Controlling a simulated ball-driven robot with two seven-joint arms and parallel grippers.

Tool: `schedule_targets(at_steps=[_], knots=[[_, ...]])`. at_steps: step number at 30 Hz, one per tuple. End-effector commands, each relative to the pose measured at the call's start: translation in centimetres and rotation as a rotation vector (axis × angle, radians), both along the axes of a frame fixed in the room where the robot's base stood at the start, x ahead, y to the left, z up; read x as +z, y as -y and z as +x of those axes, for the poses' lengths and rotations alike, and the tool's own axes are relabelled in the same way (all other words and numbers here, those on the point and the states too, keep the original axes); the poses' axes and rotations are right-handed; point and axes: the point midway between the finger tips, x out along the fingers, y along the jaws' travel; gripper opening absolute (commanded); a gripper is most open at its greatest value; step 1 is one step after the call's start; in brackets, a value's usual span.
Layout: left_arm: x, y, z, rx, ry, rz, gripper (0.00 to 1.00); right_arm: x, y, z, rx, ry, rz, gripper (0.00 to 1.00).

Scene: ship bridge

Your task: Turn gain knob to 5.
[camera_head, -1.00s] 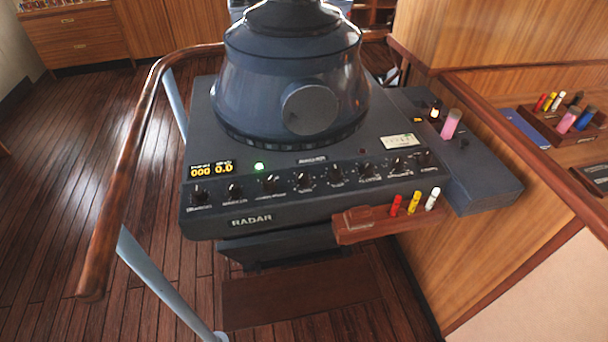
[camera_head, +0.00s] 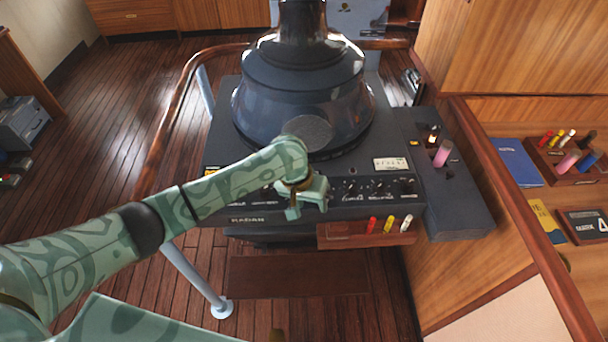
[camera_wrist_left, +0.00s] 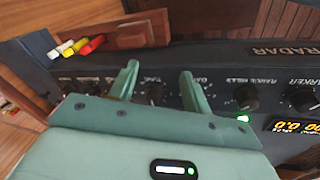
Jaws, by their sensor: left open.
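The radar console (camera_head: 460,205) has a row of dark knobs along its front. My left gripper (camera_head: 306,206) is over the middle of that row and covers several knobs. In the left wrist view its two green fingers (camera_wrist_left: 158,72) are apart, with a small dark knob (camera_wrist_left: 155,96) showing between them. Lettering that looks like the gain label (camera_wrist_left: 202,80) is beside the right-hand finger; the knob there is mostly hidden by that finger. Its setting cannot be read. I cannot tell whether the fingers touch anything. My right gripper is not in view.
A wooden holder (camera_head: 345,241) with red, yellow and white markers juts from the console's front edge. The large radar hood (camera_head: 300,95) rises just behind the knobs. A wooden handrail (camera_head: 165,130) runs along the left.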

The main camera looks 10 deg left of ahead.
Motion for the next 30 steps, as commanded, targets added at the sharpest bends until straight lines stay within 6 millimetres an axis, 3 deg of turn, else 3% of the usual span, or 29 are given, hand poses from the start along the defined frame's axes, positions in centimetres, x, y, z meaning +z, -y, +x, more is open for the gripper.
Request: schedule_targets(at_steps=[3,9,14,20,30], knots=[[3.9,-1.6,2.3,0.089,-0.053,0.043,0.48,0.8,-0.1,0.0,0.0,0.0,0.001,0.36],[10.3,-5.0,5.1,0.28,-0.139,0.119,0.48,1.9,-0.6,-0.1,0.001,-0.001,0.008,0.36],[13.0,-6.7,6.1,0.381,-0.175,0.15,0.48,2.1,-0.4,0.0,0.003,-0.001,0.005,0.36],[10.6,-6.7,6.1,0.395,-0.185,0.152,0.48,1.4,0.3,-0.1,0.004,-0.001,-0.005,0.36],[1.9,-6.3,6.1,0.393,-0.183,0.15,0.48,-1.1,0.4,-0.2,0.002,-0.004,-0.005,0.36]])
